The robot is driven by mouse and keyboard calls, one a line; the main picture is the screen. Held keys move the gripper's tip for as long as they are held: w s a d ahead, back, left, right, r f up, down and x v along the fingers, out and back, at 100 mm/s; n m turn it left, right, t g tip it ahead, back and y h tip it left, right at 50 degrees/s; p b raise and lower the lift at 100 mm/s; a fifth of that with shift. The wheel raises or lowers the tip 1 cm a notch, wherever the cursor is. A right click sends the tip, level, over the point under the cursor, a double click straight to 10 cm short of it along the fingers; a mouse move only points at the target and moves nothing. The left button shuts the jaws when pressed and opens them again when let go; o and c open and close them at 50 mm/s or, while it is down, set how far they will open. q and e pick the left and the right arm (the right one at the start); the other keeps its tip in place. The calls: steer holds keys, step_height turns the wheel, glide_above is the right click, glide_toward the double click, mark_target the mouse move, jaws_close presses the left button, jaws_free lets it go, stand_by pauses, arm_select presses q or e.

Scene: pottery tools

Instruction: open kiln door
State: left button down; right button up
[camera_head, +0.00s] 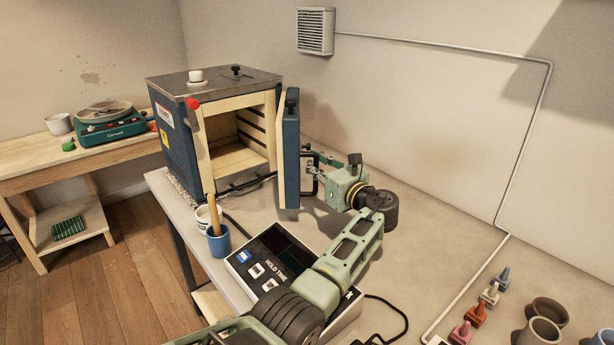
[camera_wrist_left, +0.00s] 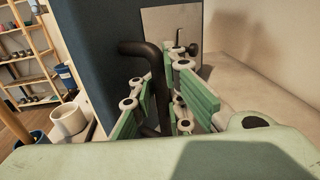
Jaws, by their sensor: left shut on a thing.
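The kiln (camera_head: 178,148) is a blue box with a grey top, and its front is open onto a cream interior with dark slots. The kiln door (camera_head: 291,150) stands swung out at the right side of the opening, its blue outer face toward my arm. My left gripper (camera_head: 313,172) is at the door's outer side, shut on the black door handle (camera_head: 316,188). In the left wrist view the dark handle (camera_wrist_left: 142,48) bends down between the green finger pads, beside the blue door (camera_wrist_left: 103,55). My right gripper is in neither view.
A blue cup (camera_head: 219,241) with a wooden tool and a white cup (camera_head: 203,216) stand in front of the kiln. Brown pots (camera_head: 541,330) and small coloured items are at the right. The back right table is clear.

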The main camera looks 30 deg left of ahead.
arm_select(q)
steer(key=shift+w+d+f, duration=0.2)
steer(key=shift+d+f, duration=0.25)
steer(key=shift+d, duration=0.05)
steer(key=c, duration=2.1)
jaws_free()
steer(key=shift+d, duration=0.1)
steer(key=o, duration=0.3)
steer(key=shift+d+r, duration=0.2)
steer(key=shift+r, duration=0.15)
steer(key=v, duration=1.1)
steer(key=shift+s+d, duration=0.2)
steer(key=shift+d, duration=0.1)
steer(key=shift+c, duration=0.3)
